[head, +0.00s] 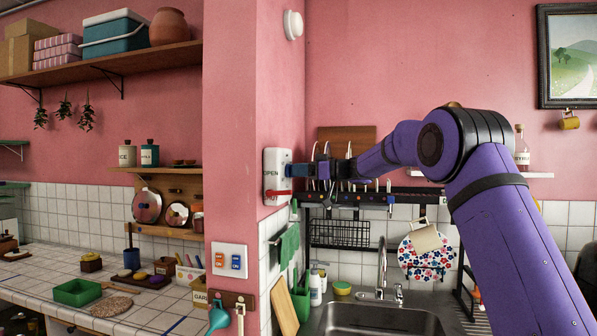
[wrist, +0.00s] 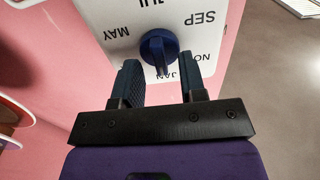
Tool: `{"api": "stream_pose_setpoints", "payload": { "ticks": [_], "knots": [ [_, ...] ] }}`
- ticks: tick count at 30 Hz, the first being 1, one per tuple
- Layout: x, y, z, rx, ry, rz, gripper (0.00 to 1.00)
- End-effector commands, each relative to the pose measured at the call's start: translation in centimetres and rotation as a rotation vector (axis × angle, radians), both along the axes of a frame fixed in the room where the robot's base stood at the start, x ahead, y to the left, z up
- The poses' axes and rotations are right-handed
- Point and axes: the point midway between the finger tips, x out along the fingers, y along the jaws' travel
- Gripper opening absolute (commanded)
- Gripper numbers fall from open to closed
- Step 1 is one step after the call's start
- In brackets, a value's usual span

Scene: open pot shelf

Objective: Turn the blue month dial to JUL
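The blue month dial (wrist: 158,48) is a round knob on a white panel (wrist: 100,18), seen close in the wrist view. Month words ring it, upside down: MAY at left, JUL at the top, partly cut off, SEP at upper right, and NOV and JAN below, partly hidden. The knob's raised ridge runs toward the picture bottom, near JAN. My gripper (wrist: 161,65) is open, with its fingertips apart on either side of the knob's lower part; I cannot tell whether they touch it. In the head view my gripper (head: 312,170) is at the white wall box (head: 276,163).
The box carries the word OPEN and a red handle (head: 278,194). A black rail with hanging utensils (head: 390,200) is just right of the box, close beneath my arm. A sink (head: 375,320) and tiled counter lie below. A wooden shelf (head: 110,62) is at upper left.

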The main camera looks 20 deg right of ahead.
Motion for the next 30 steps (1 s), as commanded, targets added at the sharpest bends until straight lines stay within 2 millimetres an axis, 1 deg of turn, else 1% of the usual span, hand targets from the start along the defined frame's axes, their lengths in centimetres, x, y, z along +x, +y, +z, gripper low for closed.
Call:
{"api": "stream_pose_setpoints", "payload": {
  "ticks": [4, 12, 13, 14, 15, 18, 25, 30],
  "knots": [
    [0.4, 0.71, -0.03, 0.0, 0.001, 0.0, 0.38],
    [0.46, 0.8, -0.03, 0.001, 0.001, -0.001, 0.38],
    [0.45, 0.79, -0.03, 0.001, 0.001, -0.001, 0.36],
    [0.45, 0.79, -0.03, 0.001, 0.001, -0.001, 0.29],
    [0.45, 0.78, -0.02, 0.001, 0.001, -0.001, 0.2],
    [0.45, 0.78, -0.02, 0.001, 0.001, -0.001, 0.0],
    [0.45, 0.76, -0.02, 0.003, 0.006, -0.001, 0.0],
    [0.47, 0.67, -0.03, 0.023, 0.041, -0.001, 0.0]
  ]
}}
